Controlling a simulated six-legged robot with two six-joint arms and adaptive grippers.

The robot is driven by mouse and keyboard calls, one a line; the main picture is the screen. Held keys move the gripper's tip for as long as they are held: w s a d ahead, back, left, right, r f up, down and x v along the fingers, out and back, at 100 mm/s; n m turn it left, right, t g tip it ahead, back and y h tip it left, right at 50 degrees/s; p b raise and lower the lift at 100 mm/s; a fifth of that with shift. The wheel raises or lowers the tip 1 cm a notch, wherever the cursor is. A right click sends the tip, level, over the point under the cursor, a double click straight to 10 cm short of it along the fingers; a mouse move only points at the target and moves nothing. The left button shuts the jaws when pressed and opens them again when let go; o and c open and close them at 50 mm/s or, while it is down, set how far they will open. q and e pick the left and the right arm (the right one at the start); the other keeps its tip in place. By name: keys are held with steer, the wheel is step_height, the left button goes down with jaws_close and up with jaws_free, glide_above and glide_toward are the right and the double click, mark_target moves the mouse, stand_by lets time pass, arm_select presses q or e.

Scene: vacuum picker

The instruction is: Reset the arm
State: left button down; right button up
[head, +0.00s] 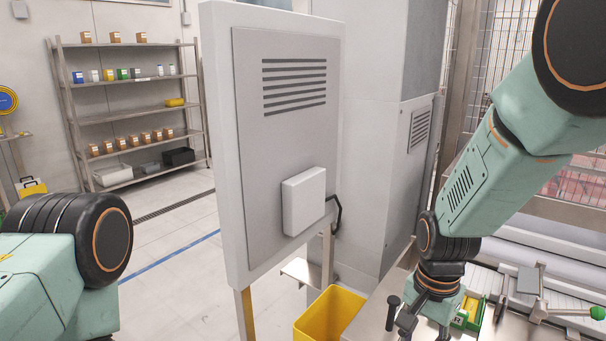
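My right arm (472,172) is teal with black joints and orange rings. It reaches down from the upper right to a bench at the lower right. The end of the arm, with my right gripper (428,318), is low in the picture and partly cut off by the bottom edge. I cannot tell whether its fingers are open or shut, or whether they touch anything. My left arm (50,275) shows only as a teal link and a black joint at the lower left. My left gripper is out of view.
A grey cabinet panel (283,150) with a white box (304,200) stands in the middle. A yellow bin (330,316) is below it. A metal bench (375,309) holds a green-and-yellow tray (471,309). A shelf rack (135,108) stands behind. Floor is open at left.

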steer(key=s+d+f+n+t+b, duration=0.25)
steer(key=f+n+t+b, duration=0.35)
steer(key=f, duration=0.8)
steer(key=s+f+n+g+b, duration=0.1)
steer(key=s+f+g+b, duration=0.2)
steer(key=s+f, duration=0.7)
steer(key=s+f+n+g+b, duration=0.2)
steer(key=s+f+b, duration=0.4)
steer(key=s+f, duration=0.5)
steer(key=s+g, duration=0.1)
steer(key=s, duration=0.4)
steer(key=shift+a, duration=0.15)
steer(key=shift+r, duration=0.1)
